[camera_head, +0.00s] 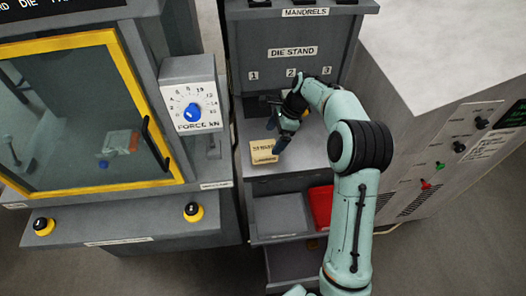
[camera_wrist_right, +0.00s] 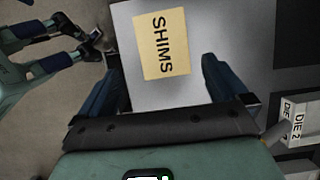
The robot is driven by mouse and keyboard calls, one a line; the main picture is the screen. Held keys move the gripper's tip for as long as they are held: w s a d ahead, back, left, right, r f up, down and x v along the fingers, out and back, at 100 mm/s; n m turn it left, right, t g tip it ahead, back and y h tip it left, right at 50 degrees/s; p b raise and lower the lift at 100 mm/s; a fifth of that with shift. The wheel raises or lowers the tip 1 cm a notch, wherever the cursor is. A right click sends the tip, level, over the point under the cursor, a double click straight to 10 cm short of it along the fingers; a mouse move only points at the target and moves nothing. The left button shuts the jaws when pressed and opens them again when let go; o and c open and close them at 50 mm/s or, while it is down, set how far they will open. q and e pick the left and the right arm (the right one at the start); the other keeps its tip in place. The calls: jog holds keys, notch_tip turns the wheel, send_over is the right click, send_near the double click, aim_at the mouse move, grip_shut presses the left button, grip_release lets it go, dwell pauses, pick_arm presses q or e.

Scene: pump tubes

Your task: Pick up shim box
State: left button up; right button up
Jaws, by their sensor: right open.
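The shim box (camera_head: 264,151) is a small tan box lettered SHIMS, on the grey shelf of the die stand. In the right wrist view the shim box (camera_wrist_right: 163,43) lies beyond the fingertips, with its face toward the camera. My right gripper (camera_head: 278,142) is open and empty, close above the box's right side in the head view. In the right wrist view its fingers (camera_wrist_right: 160,78) stand apart to either side, with bare shelf between them. My left gripper (camera_wrist_right: 88,44) shows at the upper left of the right wrist view, its blue fingers apart, away from the box.
The die stand (camera_head: 292,52) rises behind the shelf. Below are an open grey drawer (camera_head: 280,214) and a red bin (camera_head: 320,206). A press with a yellow-framed window (camera_head: 75,115) stands left, a control cabinet (camera_head: 450,150) right. Labelled die blocks (camera_wrist_right: 298,122) show in the wrist view.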

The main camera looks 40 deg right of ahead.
aim_at(266, 147)
jog(key=x, duration=0.3)
jog(key=shift+w, duration=0.2)
jog(key=x, duration=0.5)
jog(key=shift+d, duration=0.15)
jog(key=c, duration=1.2)
